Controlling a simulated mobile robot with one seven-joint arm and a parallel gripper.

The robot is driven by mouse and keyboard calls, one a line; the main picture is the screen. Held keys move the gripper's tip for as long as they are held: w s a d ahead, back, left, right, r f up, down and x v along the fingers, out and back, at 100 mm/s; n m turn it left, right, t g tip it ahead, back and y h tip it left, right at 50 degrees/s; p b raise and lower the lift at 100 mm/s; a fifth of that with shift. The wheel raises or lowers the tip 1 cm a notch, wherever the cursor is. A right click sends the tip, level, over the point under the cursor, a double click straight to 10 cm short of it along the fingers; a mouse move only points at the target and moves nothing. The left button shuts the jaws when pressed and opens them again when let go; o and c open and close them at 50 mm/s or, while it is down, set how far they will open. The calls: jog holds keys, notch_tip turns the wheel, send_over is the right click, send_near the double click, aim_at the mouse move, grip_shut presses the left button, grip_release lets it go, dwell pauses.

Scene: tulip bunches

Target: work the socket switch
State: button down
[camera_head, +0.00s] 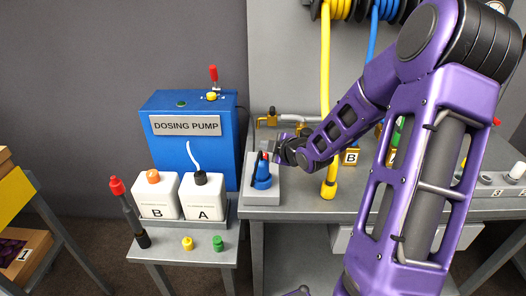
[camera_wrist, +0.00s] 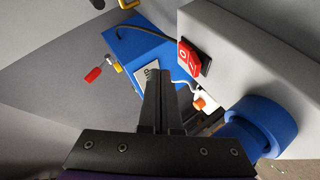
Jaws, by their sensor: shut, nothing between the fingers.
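The socket switch (camera_wrist: 189,57) is a red rocker in a black frame on the face of a grey socket box (camera_wrist: 240,50), seen in the wrist view. A blue round socket or plug (camera_wrist: 262,125) sits on the same face. In the head view the grey box (camera_head: 249,184) stands at the bench's left end, with the blue part (camera_head: 262,176) on it; my gripper mostly hides the switch there. My gripper (camera_head: 281,153) is shut and empty beside the box's upper part. In the wrist view its fingertips (camera_wrist: 160,72) are just left of the switch; I cannot tell whether they touch.
The blue dosing pump (camera_head: 185,150) stands left of the box, with canisters B (camera_head: 157,197) and A (camera_head: 202,198) in front. A yellow hose (camera_head: 325,70) hangs right of my gripper. Pipe fittings (camera_head: 290,119) are behind it.

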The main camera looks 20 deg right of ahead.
jog(key=shift+s+a+r+p, duration=0.1)
jog(key=shift+s+r+p, duration=0.1)
jog(key=shift+r+p, duration=0.3)
jog(key=shift+s+a+r+p, duration=0.1)
jog(key=shift+s+r+p, duration=0.15)
jog(key=shift+r, duration=0.4)
jog(key=shift+s+a+r+p, duration=0.1)
jog(key=shift+s+r+p, duration=0.1)
jog(key=shift+r+p, duration=0.3)
jog(key=shift+d, duration=0.1)
